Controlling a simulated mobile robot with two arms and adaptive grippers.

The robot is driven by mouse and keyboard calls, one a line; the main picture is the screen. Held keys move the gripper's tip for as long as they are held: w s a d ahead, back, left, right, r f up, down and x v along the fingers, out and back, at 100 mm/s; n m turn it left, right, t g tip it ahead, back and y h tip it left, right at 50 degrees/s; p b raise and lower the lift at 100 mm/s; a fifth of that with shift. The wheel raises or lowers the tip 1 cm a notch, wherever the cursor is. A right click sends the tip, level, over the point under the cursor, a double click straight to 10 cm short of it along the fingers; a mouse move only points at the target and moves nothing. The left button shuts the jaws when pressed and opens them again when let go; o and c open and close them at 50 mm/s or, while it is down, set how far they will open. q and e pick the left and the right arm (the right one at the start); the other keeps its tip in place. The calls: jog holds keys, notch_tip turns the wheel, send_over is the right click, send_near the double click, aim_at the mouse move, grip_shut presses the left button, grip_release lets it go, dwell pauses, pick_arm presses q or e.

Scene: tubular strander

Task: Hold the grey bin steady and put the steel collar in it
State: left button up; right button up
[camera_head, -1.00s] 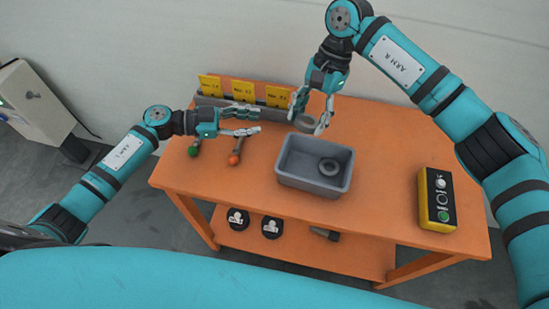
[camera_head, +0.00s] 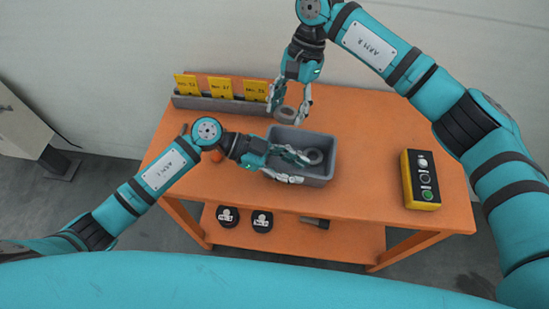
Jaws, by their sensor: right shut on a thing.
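The grey bin (camera_head: 328,170) stands on the orange table, and a dark grey ring (camera_head: 314,156) lies inside it. My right gripper (camera_head: 289,112) is shut on the steel collar (camera_head: 286,116), a grey ring held just behind the bin's back-left rim. The collar's exact height above the table is hard to tell. My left gripper (camera_head: 296,167) is open at the bin's left front part, with one finger over the inside and the other along the near side. I cannot tell whether these fingers touch the bin. My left gripper hides part of the bin's left and front walls.
A grey rack with yellow cards (camera_head: 220,87) stands along the table's back left. An orange ball-ended part (camera_head: 216,156) is partly hidden by my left arm. A yellow-black button box (camera_head: 421,180) stands at the right. Between bin and box the table (camera_head: 370,155) is clear.

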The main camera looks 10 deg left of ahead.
pick_arm(q)
jog(key=shift+x, duration=1.35)
jog(key=shift+c, duration=0.2)
grip_shut()
